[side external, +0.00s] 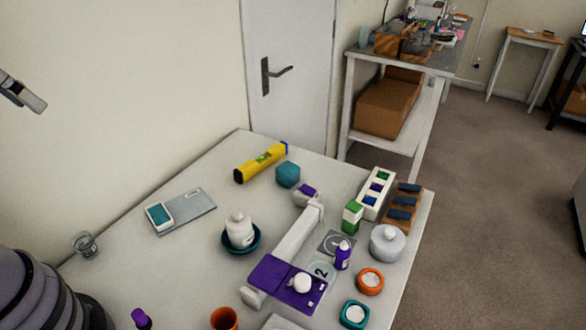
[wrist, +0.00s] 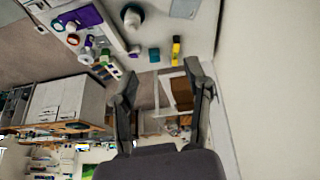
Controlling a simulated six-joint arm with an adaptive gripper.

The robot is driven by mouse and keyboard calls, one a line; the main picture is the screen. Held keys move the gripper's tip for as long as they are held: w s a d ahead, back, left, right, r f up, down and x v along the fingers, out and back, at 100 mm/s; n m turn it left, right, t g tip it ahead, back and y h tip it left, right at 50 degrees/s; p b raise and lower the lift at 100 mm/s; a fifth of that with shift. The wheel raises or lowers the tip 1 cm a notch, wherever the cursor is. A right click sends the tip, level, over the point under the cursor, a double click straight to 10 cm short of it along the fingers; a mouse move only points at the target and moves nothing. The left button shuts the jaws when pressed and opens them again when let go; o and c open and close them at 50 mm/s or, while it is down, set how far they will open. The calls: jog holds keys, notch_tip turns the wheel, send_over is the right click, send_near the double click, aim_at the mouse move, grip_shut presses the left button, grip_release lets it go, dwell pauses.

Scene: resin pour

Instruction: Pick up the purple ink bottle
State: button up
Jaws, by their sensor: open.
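A small purple bottle (side external: 343,257) with a pale top stands upright on the table's right part in the side external view, beside the numbered squares. A second bottle with a purple cap (side external: 141,317) is cut off by the bottom edge; I cannot tell its contents. My gripper (wrist: 162,70) is open and empty in the wrist view, its two fingers spread apart. In the side external view, part of my gripper (side external: 22,95) shows at the upper left, high above and well away from the bottles.
A purple stand with a white knob (side external: 302,283) is left of the purple bottle. A grey lidded pot (side external: 387,243), orange jar (side external: 370,281) and green-white block (side external: 352,216) stand close around it. A white bottle (side external: 239,226) sits in a teal dish.

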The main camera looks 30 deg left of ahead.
jog(key=w+d+f+n+g+h, duration=0.25)
jog(key=w+d, duration=0.25)
jog(key=w, duration=0.3)
jog(key=w+d+f+n+g+h, duration=0.2)
jog(key=w+d+f, duration=0.2)
jog(key=w, duration=0.3)
jog(key=w+d+f+n+g+h, duration=0.3)
jog(key=w+d+f, duration=0.15)
jog(key=w, duration=0.35)
jog(key=n+h, duration=0.5)
jog(key=n, duration=0.2)
send_near(344, 243)
jog(key=shift+g, duration=0.35)
jog(key=d+f, duration=0.3)
jog(key=shift+s+d+f, duration=0.1)
jog(key=shift+s+d, duration=0.05)
jog(key=shift+d, duration=0.2)
jog(key=shift+x, duration=2.95)
grip_shut()
